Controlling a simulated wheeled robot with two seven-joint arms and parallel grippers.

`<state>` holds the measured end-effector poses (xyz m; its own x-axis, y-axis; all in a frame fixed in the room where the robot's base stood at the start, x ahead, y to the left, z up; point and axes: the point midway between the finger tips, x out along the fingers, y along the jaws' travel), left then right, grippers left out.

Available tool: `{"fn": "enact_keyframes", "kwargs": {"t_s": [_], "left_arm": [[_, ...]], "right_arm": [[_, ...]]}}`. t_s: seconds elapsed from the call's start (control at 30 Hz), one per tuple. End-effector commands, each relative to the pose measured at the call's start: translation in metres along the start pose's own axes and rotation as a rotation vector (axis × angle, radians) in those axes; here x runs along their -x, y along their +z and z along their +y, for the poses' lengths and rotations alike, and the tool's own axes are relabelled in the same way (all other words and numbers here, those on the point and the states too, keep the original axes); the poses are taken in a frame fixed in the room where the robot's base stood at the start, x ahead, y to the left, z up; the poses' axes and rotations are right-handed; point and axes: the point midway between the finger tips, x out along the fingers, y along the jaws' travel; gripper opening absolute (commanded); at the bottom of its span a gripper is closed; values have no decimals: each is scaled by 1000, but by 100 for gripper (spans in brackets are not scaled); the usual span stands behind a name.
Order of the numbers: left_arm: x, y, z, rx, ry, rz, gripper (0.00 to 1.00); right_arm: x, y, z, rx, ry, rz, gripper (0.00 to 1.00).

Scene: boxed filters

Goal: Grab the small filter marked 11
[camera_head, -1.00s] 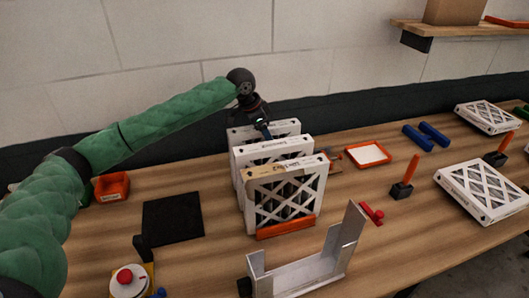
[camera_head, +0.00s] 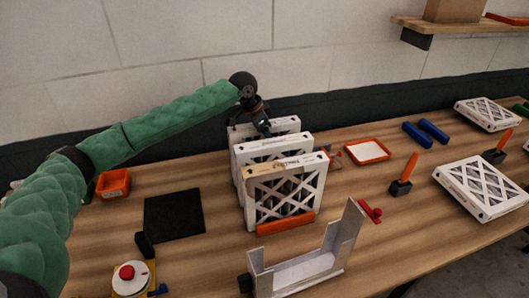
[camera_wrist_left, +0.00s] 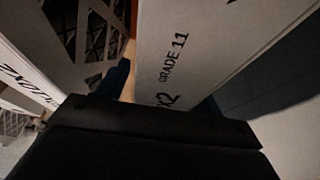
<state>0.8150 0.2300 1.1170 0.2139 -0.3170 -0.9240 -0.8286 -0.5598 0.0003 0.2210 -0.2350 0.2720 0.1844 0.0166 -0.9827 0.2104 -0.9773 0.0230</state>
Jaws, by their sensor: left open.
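Three white-framed filters stand upright in a row, one behind another. The front filter (camera_head: 285,190), the middle filter (camera_head: 272,147) and the rear filter (camera_head: 285,125) overlap, so much of the rear two is hidden. My left gripper (camera_head: 266,130) points down at the top of the rear filter. In the left wrist view a filter edge printed "GRADE 11" (camera_wrist_left: 185,50) is very close, with a latticed filter (camera_wrist_left: 90,40) to its left. A dark blue fingertip (camera_wrist_left: 118,78) sits in the gap between them. The jaws are open; the other fingertip is hidden.
An orange strip (camera_head: 285,224) lies at the foot of the front filter. A white bracket-like stand (camera_head: 305,268) is in front. A black mat (camera_head: 174,214) and orange bin (camera_head: 113,184) lie left; an orange-rimmed tray (camera_head: 367,152) and flat filters (camera_head: 483,188) lie right.

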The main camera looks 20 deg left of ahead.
Motion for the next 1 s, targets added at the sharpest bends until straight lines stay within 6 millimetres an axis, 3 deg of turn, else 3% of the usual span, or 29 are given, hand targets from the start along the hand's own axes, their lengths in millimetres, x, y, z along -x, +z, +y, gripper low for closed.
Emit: {"fn": "enact_keyframes", "kwargs": {"t_s": [0.5, 0.8, 0.83, 1.0], "left_arm": [[-2, 1, 0, 0, 0, 0, 66], [-2, 1, 0, 0, 0, 0, 7], [-2, 1, 0, 0, 0, 0, 4], [-2, 1, 0, 0, 0, 0, 4]], "right_arm": [[3, -1, -2, 0, -2, 2, 63], [3, -1, -5, -1, -4, 2, 63], [3, -1, -5, -1, -4, 2, 63], [3, -1, -5, -1, -4, 2, 63]]}}
